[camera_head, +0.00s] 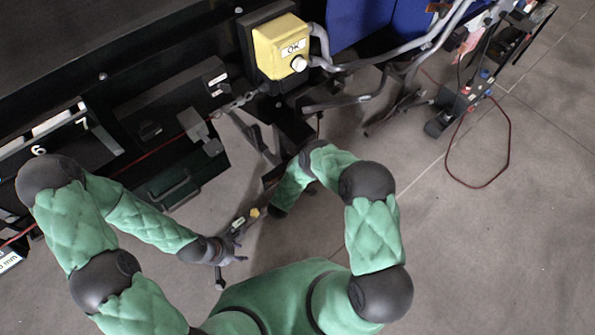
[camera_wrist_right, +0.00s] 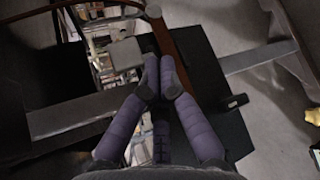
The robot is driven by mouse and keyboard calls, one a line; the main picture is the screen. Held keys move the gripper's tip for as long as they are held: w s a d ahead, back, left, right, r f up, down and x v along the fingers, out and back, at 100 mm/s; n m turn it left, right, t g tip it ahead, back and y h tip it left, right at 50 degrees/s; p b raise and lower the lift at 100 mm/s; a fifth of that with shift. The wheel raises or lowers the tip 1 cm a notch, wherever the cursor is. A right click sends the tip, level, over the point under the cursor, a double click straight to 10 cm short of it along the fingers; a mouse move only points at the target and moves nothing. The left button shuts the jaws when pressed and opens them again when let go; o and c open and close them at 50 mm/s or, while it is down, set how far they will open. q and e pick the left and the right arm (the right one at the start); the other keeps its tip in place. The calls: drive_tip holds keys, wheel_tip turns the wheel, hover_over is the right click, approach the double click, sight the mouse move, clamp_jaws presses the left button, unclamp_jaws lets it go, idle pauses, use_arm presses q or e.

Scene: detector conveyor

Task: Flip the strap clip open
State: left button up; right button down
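I cannot make out the strap clip with certainty. A small grey plate (camera_wrist_right: 125,53) lies just left of my right fingertips in the right wrist view; it may belong to the clip. My right gripper (camera_wrist_right: 159,72) has its purple fingers drawn together at the tips, over a dark surface beside a brown strip (camera_wrist_right: 168,30). I see nothing clearly between the tips. In the head view the right hand is hard to make out below its wrist. My left gripper (camera_head: 234,253) has its dark fingers spread, empty, above the floor at the lower middle.
A yellow box marked OK (camera_head: 283,48) sits on the dark conveyor frame, with a chain (camera_head: 240,102) beside it. Grey metal bars (camera_wrist_right: 75,112) cross the right wrist view. A red cable (camera_head: 508,150) loops on the floor at right. The floor there is mostly clear.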

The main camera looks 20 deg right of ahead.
drive_tip(key=shift+w+r, duration=0.6)
drive_tip(key=shift+r, duration=0.1)
drive_tip(key=s+f+v, duration=0.1)
drive_tip(key=v, duration=1.1)
drive_tip(key=shift+f, duration=0.15)
drive_tip(key=shift+s, duration=0.1)
